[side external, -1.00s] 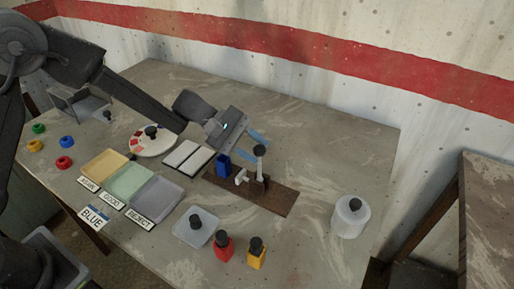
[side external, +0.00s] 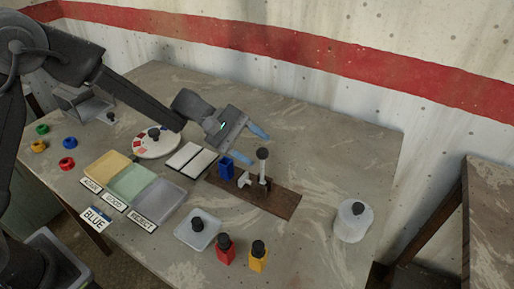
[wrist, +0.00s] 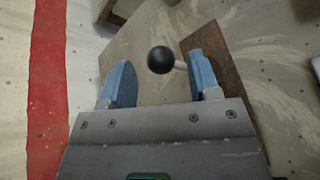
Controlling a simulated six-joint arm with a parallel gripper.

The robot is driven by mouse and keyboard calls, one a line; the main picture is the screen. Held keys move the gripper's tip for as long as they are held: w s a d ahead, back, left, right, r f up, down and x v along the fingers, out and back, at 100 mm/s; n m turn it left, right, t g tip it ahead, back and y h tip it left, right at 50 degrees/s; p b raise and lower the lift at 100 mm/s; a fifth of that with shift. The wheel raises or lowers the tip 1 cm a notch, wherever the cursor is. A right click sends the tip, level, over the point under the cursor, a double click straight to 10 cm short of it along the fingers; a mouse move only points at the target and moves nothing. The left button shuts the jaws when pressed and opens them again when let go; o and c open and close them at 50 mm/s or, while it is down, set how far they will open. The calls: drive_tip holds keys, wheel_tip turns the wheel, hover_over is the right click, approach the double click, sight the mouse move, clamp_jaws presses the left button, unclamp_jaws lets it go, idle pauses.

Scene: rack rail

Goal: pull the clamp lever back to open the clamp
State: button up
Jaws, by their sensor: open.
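The clamp lever (side external: 262,168) stands upright with a black ball knob on the clamp, which is fixed to a brown base board (side external: 280,203). A blue block (side external: 226,168) sits on the board left of the lever, by the clamp's white tip (side external: 243,179). My gripper (side external: 252,146) is open, with its blue fingers up and left of the lever in the side view. The blue block and clamp body are hidden there.
Coloured trays (side external: 130,182) and white pads (side external: 190,160) lie left. The table behind the board is clear.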

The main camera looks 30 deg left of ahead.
drive_tip(key=v, duration=1.2)
drive_tip(key=shift+a+r, duration=0.15)
drive_tip(key=shift+a, duration=0.15)
drive_tip(key=s+r+m+y, duration=0.5)
drive_tip(key=s+m+y, duration=0.15)
drive_tip(key=s, duration=0.65)
drive_tip(key=s+a+m+t+y, duration=0.4)
drive_tip(key=s+a+m+y, duration=0.1)
drive_tip(key=s, duration=0.6)
drive_tip(key=shift+a+r+y, duration=0.4)
drive_tip(key=shift+a+y, duration=0.35)
drive_tip(key=shift+a, duration=0.2)
drive_tip(key=shift+o, duration=0.2)
drive_tip(key=shift+m, duration=0.25)
